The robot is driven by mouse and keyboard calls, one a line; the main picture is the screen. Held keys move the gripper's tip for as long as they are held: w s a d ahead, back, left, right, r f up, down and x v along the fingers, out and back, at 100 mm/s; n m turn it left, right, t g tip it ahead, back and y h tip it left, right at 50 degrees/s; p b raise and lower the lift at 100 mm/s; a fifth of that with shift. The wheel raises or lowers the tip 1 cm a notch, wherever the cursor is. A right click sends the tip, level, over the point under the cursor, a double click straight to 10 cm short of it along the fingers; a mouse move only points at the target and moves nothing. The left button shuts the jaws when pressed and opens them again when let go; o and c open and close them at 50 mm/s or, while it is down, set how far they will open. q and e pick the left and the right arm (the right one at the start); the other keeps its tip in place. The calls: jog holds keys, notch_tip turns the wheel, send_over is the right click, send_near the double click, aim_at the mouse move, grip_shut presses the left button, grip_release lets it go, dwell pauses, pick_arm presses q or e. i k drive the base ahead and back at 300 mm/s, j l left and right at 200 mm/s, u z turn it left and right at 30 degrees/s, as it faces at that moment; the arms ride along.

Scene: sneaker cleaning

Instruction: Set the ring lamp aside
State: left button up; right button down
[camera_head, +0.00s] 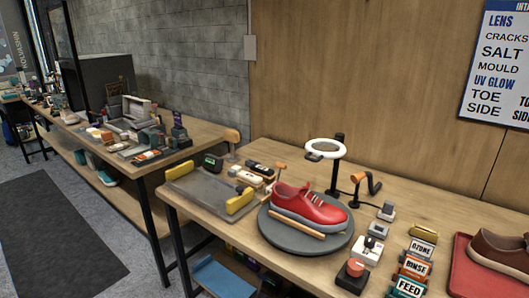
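The ring lamp (325,147) has a white ring head on a black upright post. It stands on the wooden table behind the red sneaker (309,205), with its ring up above the shoe's level. The sneaker lies on a round grey turntable (280,236) with a light wooden bar along its near side. Neither of my grippers shows in the head view.
A grey tray (212,196) with yellow blocks is on the table's left. Small devices and OZONE, RINSE and FEED signs (412,268) stand at the right. A red tray (461,275) holds a brown shoe (500,250). A black stand with an orange handle (358,178) is right of the lamp.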

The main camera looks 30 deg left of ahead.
aim_at(336, 141)
jog(key=u, duration=0.75)
jog(key=i+j+u, duration=0.25)
jog(key=i, duration=0.05)
